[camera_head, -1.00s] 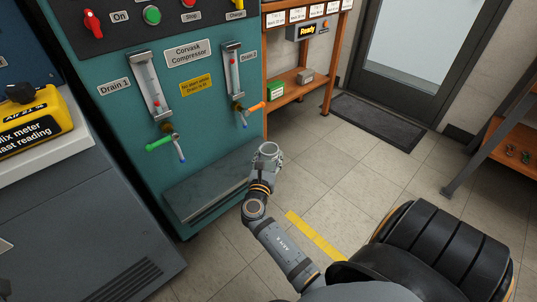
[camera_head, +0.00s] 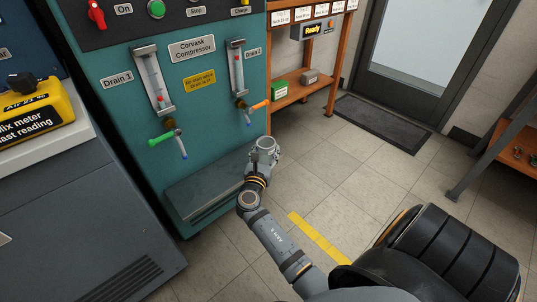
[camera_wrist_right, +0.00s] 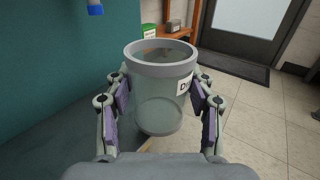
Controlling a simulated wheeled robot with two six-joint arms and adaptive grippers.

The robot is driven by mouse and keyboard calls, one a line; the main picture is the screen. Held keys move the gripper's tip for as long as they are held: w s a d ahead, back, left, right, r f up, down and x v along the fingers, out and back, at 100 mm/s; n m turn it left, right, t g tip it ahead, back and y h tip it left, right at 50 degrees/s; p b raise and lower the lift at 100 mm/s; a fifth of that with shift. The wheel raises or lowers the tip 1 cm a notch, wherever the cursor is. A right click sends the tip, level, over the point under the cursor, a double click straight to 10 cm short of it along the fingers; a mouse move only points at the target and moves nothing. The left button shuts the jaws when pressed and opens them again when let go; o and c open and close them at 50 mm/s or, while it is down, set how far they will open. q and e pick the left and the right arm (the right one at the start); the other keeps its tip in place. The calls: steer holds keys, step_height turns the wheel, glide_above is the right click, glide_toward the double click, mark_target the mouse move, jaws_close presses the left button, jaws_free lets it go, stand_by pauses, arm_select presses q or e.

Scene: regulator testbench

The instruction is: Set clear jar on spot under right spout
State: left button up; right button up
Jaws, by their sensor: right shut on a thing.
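The clear jar (camera_head: 268,147) is upright and open at the top, with a grey rim and a white label partly seen in the right wrist view (camera_wrist_right: 160,88). My right gripper (camera_head: 260,160) is shut on it, one finger on each side (camera_wrist_right: 160,100). The jar is in the air at the right front of the compressor's grey ledge (camera_head: 205,188). The right spout (camera_head: 249,119), with an orange handle and blue tip, is above and a little left of the jar. The spot on the ledge under it is hard to make out. My left gripper is out of view.
The left spout (camera_head: 182,152) has a green handle and hangs over the ledge's left part. The teal compressor front (camera_head: 120,120) rises behind the ledge. An orange shelf (camera_head: 300,92) stands behind right. A yellow meter (camera_head: 38,112) sits at left.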

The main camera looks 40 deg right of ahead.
steer(key=w+b, duration=0.1)
steer(key=w, duration=0.1)
steer(key=w+b, duration=0.2)
steer(key=w, duration=0.1)
steer(key=shift+w+a+f, duration=0.25)
steer(key=shift+w+f, duration=0.05)
steer(key=shift+w+f+b, duration=0.25)
steer(key=shift+w+b, duration=0.2)
steer(key=shift+w, duration=0.7)
steer(key=shift+f, duration=0.35)
steer(key=o, duration=1.3)
step_height(320, 180, up, 10)
steer(key=shift+f, duration=0.1)
